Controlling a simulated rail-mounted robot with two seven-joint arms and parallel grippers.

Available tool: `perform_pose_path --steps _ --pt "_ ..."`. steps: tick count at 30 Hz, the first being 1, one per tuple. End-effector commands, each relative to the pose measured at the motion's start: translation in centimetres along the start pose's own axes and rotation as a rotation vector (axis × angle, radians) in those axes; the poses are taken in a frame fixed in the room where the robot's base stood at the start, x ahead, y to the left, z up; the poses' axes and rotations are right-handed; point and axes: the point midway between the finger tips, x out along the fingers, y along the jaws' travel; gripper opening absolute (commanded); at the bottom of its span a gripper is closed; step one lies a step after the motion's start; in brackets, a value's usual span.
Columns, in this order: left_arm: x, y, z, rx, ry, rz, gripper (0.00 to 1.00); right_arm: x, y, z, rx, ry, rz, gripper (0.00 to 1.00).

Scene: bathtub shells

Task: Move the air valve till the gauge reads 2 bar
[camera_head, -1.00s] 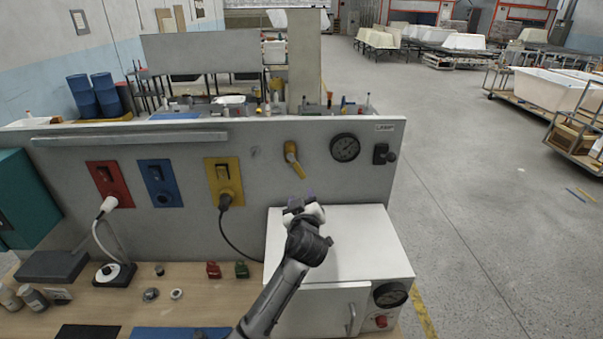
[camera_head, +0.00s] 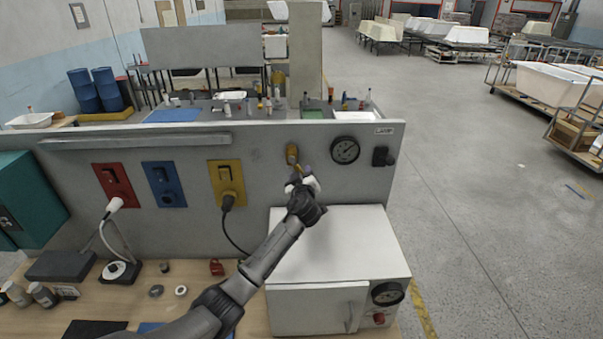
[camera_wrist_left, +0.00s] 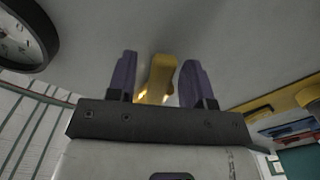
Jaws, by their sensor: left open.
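The yellow air valve (camera_head: 292,154) is on the grey panel, its lower handle partly hidden behind my left gripper (camera_head: 302,176). In the left wrist view the yellow handle (camera_wrist_left: 157,78) stands between the two purple fingers of my left gripper (camera_wrist_left: 152,80). The fingers are open, with a gap on each side of the handle. The round gauge (camera_head: 345,150) is right of the valve. Part of it shows at the upper left of the wrist view (camera_wrist_left: 22,32). Its reading is too small to tell. My right gripper is not in view.
A white oven-like box (camera_head: 338,250) with its own dial (camera_head: 387,293) stands below the valve. A black switch (camera_head: 382,156) is right of the gauge. A yellow socket plate (camera_head: 226,183) with a plugged black cable is left of the valve.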

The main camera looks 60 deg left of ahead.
Motion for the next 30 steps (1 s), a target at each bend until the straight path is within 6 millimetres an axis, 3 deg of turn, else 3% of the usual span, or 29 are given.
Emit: perform_pose_path --steps 13,27,30 --pt "0.50 -0.01 -0.02 0.000 0.000 0.000 0.46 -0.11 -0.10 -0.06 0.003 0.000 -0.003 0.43" --pt "0.48 -0.02 -0.02 0.000 0.000 0.000 0.01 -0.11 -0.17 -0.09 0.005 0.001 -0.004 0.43" --pt "0.48 -0.02 -0.01 0.000 0.000 0.000 0.00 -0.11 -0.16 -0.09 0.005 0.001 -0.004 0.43"
